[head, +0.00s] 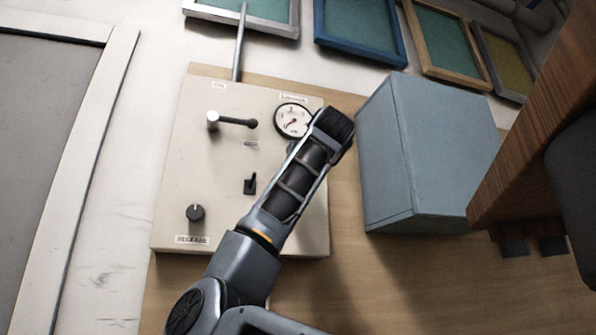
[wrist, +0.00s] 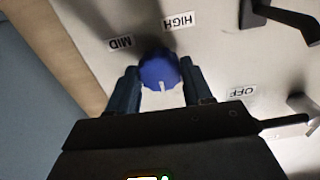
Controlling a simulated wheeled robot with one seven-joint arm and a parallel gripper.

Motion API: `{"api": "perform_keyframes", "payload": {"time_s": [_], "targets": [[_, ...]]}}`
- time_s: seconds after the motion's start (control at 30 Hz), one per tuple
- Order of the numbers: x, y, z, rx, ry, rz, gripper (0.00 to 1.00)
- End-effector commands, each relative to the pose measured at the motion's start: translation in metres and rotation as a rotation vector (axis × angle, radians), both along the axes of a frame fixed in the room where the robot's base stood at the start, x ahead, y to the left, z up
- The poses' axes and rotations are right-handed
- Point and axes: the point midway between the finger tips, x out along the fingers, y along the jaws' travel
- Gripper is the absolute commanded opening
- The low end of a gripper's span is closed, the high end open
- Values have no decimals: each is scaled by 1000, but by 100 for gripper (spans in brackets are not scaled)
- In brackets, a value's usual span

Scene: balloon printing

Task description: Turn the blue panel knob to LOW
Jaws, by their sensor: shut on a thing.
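The blue knob (wrist: 160,71) is on the cream panel (wrist: 225,38) in the wrist view. My gripper (wrist: 159,74) has one finger on each side of it and is shut on it. The knob's white pointer mark faces down in the picture, toward my gripper body. In the head view my arm covers the right part of the panel (head: 222,160), and the knob and fingertips are hidden.
The panel carries a round gauge (head: 292,121), a lever (head: 235,121), a small black switch (head: 250,184) and a dark knob (head: 195,213) above a RELEASE label. A blue-grey box (head: 425,150) stands close to the right. Framed screens (head: 360,30) lie at the back.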

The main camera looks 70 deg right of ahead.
Motion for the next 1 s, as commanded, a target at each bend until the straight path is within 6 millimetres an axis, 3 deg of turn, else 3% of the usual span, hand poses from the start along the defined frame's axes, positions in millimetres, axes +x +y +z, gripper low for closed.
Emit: {"api": "perform_keyframes", "payload": {"time_s": [1.0], "targets": [[1, 1, 2, 531, -622, 2, 20]]}}
